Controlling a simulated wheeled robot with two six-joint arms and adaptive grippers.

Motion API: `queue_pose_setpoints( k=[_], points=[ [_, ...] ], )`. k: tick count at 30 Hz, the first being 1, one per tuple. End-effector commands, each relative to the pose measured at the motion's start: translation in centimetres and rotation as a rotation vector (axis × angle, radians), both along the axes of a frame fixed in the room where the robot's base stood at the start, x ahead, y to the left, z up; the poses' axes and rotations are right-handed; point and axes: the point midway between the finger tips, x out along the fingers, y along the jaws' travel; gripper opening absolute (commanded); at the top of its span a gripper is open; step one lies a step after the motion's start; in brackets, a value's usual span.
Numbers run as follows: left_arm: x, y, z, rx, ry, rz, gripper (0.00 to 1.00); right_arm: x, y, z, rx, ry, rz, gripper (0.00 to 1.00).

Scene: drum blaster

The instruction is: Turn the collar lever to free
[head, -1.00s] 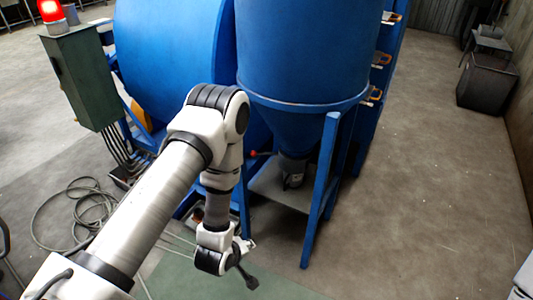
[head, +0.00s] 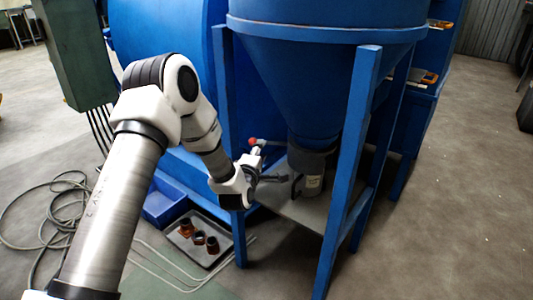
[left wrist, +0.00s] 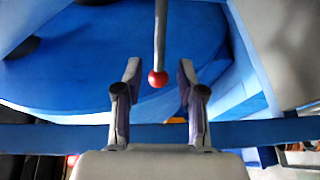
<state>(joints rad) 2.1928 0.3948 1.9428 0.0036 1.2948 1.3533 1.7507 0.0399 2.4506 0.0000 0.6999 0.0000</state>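The collar lever is a grey rod (left wrist: 161,30) ending in a red ball knob (left wrist: 158,78) in the left wrist view. In the head view the red knob (head: 253,142) shows to the left of the dark collar (head: 312,163) under the blue hopper cone. My left gripper (head: 268,177) is just below the knob, beside the hopper frame. In the left wrist view its two fingers (left wrist: 157,84) are spread, with the knob in the gap at their tips and apart from both. I cannot tell how deep the knob sits. My right gripper is out of view.
Blue frame legs (head: 352,165) stand close to the right of my left gripper. A grey shelf (head: 300,205) lies below the collar. A tray (head: 203,238) with several copper-coloured fittings and a blue bin (head: 165,205) are on the floor. Cables (head: 45,215) lie at the left.

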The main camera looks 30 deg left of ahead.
Motion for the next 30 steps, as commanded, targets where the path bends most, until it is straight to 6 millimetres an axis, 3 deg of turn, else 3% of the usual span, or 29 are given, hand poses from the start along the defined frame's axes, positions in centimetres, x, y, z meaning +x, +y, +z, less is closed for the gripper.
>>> queue_pose_setpoints(
  k=[9,18,22,30],
  points=[
    [5.3,1.7,-0.6,0.001,0.0,0.001,0.39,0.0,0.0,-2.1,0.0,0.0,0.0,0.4],
    [6.0,1.9,-0.4,0.0,0.002,0.0,0.39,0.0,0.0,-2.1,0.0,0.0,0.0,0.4],
    [6.0,1.9,-0.4,0.0,0.002,0.0,0.0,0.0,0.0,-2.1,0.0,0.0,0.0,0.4],
    [6.0,1.9,-0.4,0.0,0.003,0.003,0.0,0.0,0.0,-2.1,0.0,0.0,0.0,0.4]
  ],
)
